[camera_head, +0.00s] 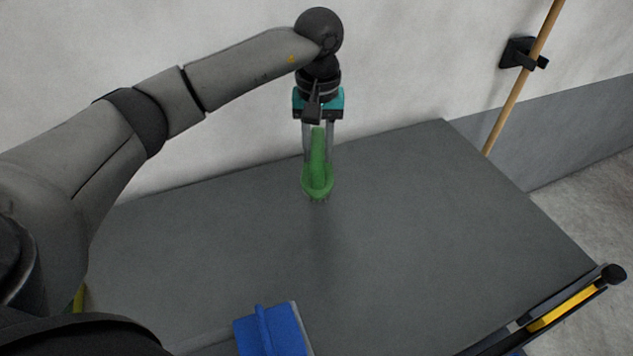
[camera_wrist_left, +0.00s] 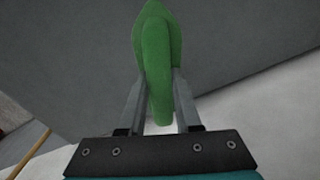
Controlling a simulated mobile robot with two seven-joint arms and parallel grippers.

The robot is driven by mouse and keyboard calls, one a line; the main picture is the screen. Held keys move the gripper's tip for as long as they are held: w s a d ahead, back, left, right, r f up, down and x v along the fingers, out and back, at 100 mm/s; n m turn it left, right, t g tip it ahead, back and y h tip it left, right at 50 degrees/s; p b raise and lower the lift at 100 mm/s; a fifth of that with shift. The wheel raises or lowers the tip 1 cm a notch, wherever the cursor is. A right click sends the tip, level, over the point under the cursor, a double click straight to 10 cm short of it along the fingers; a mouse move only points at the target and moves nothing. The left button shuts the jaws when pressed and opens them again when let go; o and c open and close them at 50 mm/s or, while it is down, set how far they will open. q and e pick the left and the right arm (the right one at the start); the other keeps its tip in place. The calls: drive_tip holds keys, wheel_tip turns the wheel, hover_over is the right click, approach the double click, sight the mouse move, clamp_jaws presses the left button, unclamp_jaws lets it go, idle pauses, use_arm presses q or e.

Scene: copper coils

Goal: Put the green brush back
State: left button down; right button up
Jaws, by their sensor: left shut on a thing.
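The green brush (camera_head: 318,180) is in my left gripper (camera_head: 318,165), near the far edge of the grey table top. Its handle stands up between the two fingers and its wider end points down. In the left wrist view the green brush (camera_wrist_left: 158,55) sits between the fingers of my left gripper (camera_wrist_left: 160,85), with its wide end away from the camera. I cannot tell whether its lower end touches the table. My right gripper does not show.
The grey table top (camera_head: 400,220) is mostly clear. A blue object (camera_head: 270,330) with a raised ridge lies at the near edge. A wooden pole (camera_head: 540,40) in a black wall clip (camera_head: 520,53) stands at the right. A pale wall (camera_head: 200,60) rises behind the table.

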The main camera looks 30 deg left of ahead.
use_arm(q)
wheel_tip(320, 180, down, 8)
drive_tip(key=shift+f+b, duration=0.25)
drive_tip(key=shift+b, duration=0.1)
drive_tip(key=shift+f, duration=0.2)
drive_tip(key=c, duration=0.6)
unclamp_jaws()
drive_tip(key=shift+r, duration=0.1)
wheel_tip(320, 180, up, 12)
drive_tip(key=shift+r+p, duration=0.1)
drive_tip(key=shift+p, duration=0.45)
